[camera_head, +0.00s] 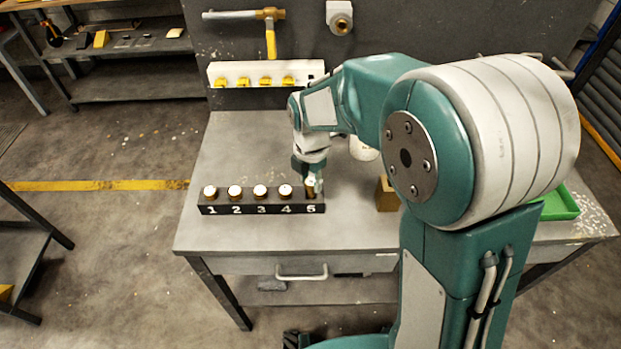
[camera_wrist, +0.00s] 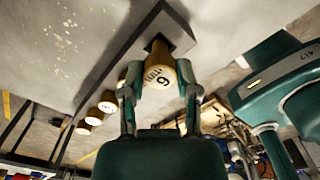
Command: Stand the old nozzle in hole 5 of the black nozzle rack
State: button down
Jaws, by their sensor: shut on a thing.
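The black nozzle rack (camera_head: 249,211) stands at the left of the grey bench, numbered 1 to 5 on its front. Holes 1 to 4 hold brass nozzles with white tops (camera_head: 235,192). My gripper (camera_head: 312,187) is at the right end of the rack, over hole 5, and is shut on a brass nozzle (camera_wrist: 159,72). That nozzle has dark markings and a digit that reads as 6 or 9. In the wrist view its far end meets a dark opening in the rack (camera_wrist: 172,25). How deep it sits is hidden.
A tan block (camera_head: 387,197) and a green tray (camera_head: 560,205) are on the bench, right of the rack, partly behind my arm. A white wall strip (camera_head: 232,71) with yellow pieces is behind. The bench in front of the rack (camera_head: 270,233) is clear.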

jog(key=shift+f, duration=1.35)
jog(key=shift+c, duration=1.3)
grip_release()
jog(key=shift+o, duration=1.3)
jog(key=shift+r, duration=0.1)
jog(key=shift+r, duration=3.4)
